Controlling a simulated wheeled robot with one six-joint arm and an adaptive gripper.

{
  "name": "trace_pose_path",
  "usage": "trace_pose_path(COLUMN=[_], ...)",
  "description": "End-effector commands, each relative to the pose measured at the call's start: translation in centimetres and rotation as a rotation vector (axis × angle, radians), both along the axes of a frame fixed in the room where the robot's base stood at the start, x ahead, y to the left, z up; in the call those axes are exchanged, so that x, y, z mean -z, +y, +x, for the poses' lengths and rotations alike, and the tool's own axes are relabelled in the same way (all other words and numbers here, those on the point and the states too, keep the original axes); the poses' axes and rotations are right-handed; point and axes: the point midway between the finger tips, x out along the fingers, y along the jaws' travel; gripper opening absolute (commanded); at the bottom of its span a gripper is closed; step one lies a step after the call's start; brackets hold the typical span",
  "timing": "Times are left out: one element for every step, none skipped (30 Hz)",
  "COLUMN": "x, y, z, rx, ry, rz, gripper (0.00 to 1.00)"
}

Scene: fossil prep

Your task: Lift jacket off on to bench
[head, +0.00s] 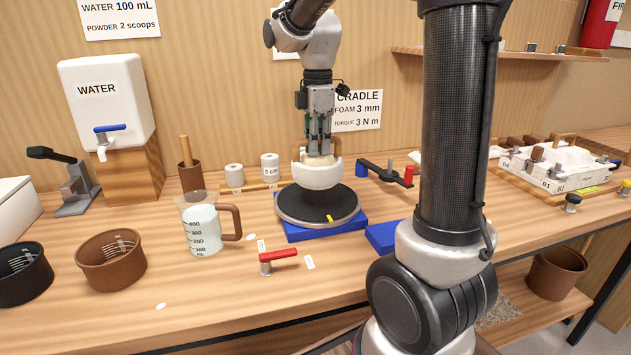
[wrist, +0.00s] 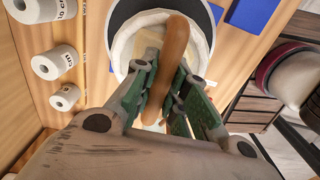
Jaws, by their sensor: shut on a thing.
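The jacket (head: 318,176) is a white, rounded, bowl-like shell directly below my gripper (head: 319,150). It shows over the dark round turntable (head: 300,208); I cannot tell whether it touches the disc or hangs just above it. In the wrist view, the jacket's pale rim (wrist: 122,48) surrounds a tan inside. A brown wooden handle (wrist: 176,40) crosses it, and my gripper (wrist: 168,88) is shut on this handle. The fingers hide part of the handle and of the jacket's inside. The bench (head: 215,285) is light wood.
The turntable stands on a blue pad (head: 300,234), with another blue pad (head: 384,236) to its right. A loaded tray (head: 500,180) is far right. The front-middle bench is mostly clear.

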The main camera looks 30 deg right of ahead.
Motion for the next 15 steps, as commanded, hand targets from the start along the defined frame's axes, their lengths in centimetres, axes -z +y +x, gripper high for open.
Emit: trace_pose_path(x=[-0.6, -0.9, -1.3, -1.6, -1.9, -2.2, -2.5, -2.8, -3.2, -3.5, -3.7, -4.0, -4.2, -4.3, -4.4], y=[0.0, 0.0, 0.0, 0.0, 0.0, 0.0, 0.0, 0.0, 0.0, 0.0, 0.0, 0.0, 0.0, 0.0, 0.0], z=[0.1, 0.1, 0.1, 0.1, 0.1, 0.1, 0.1, 0.1, 0.1, 0.1, 0.1, 0.1, 0.1, 0.1, 0.0], rx=[0.000, 0.000, 0.000, 0.000, 0.000, 0.000, 0.000, 0.000, 0.000, 0.000, 0.000, 0.000, 0.000, 0.000, 0.000], ry=[-0.005, -0.005, -0.005, -0.006, -0.005, -0.004, -0.005, -0.005, -0.004, -0.004, -0.004, -0.005, -0.005, -0.004, -0.003], rz=[0.000, 0.000, 0.000, 0.000, 0.000, -0.001, 0.000, 0.000, -0.001, -0.001, -0.001, 0.000, 0.000, -0.001, -0.001], gripper=[0.00, 0.00, 0.00, 0.00, 0.00, 0.00, 0.00, 0.00, 0.00, 0.00, 0.00, 0.00, 0.00, 0.00, 0.00])
